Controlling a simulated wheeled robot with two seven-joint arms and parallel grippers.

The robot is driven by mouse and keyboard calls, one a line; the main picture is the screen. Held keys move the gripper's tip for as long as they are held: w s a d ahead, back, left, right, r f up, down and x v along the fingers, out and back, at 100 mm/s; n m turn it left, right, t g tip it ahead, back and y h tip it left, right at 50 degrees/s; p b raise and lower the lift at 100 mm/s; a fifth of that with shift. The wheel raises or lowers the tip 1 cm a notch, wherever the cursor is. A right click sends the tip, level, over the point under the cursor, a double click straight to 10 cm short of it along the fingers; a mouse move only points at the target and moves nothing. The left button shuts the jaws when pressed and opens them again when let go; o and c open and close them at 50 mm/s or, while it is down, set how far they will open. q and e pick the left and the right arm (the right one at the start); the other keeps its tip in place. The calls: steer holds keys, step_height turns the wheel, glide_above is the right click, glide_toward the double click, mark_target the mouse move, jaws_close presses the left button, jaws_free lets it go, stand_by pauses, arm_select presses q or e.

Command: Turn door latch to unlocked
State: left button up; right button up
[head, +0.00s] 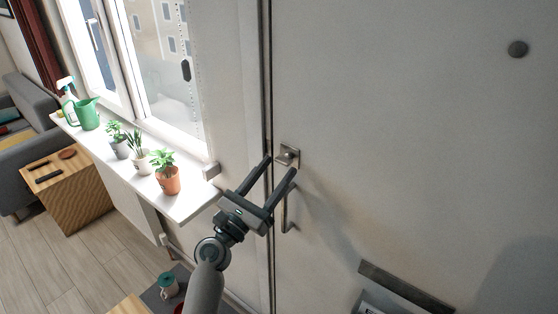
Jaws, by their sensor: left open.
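The door latch (287,155) is a small square metal plate with a knob on the white door (400,120), near its left edge. My left gripper (281,171) is open. Its two dark fingers point up toward the latch, one on the left and one just below it, with the latch near the fingertips. I cannot tell whether the fingers touch the latch. A metal door handle (287,212) is partly hidden behind the right finger, below the latch. My right gripper is not in view.
A windowsill (190,204) on the left holds potted plants (166,173) and a green watering can (86,114). A round dark fitting (517,49) is high on the door and a mail slot (405,287) is low. A mug (169,287) stands at the bottom left.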

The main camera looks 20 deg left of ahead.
arm_select(q)
steer(key=shift+x, duration=1)
steer(key=c, duration=1.1)
